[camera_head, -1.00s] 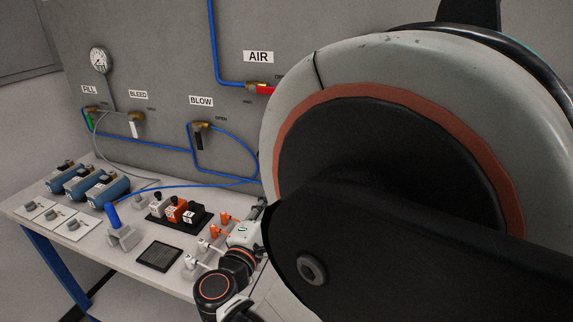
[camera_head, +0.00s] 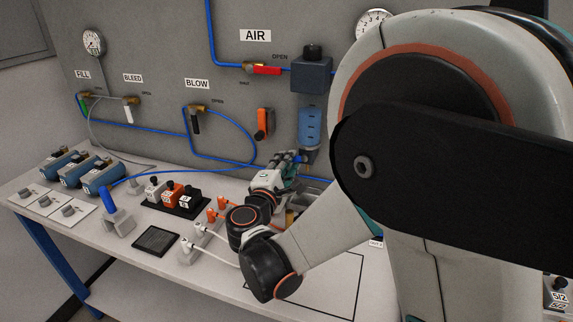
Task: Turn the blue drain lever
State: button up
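I cannot clearly make out a blue drain lever. A filter unit with a dark top (camera_head: 312,72) and a translucent blue bowl (camera_head: 310,125) hangs on the grey wall panel, right of centre. The area just under the bowl is partly covered by my gripper. My gripper (camera_head: 292,160) is at the end of my arm, below and slightly left of the bowl, over the back of the bench. Its fingers are small and dark, and I cannot tell whether they are open or shut or touch anything.
A red AIR valve handle (camera_head: 266,70) and an orange handle (camera_head: 264,122) are on the panel. FILL (camera_head: 84,103), BLEED (camera_head: 130,103) and BLOW (camera_head: 195,122) valves sit left. A blue-handled tool (camera_head: 108,200), blue cylinders (camera_head: 102,176) and a block holder (camera_head: 175,205) occupy the bench (camera_head: 130,275).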

grip_shut()
jog(key=shift+f, duration=0.1)
jog(key=shift+s+d+f+n, duration=0.25)
jog(key=shift+d+f+n, duration=0.35)
jog(key=shift+n, duration=1.85)
jog(key=shift+s+d+f+n, duration=0.35)
jog(key=shift+d+n, duration=0.35)
jog(key=shift+n, duration=1.7)
jog(key=shift+s+d+f+n, duration=0.15)
jog(key=shift+d+f+n, duration=0.45)
jog(key=shift+n, duration=1.85)
jog(key=shift+d, duration=0.1)
grip_release()
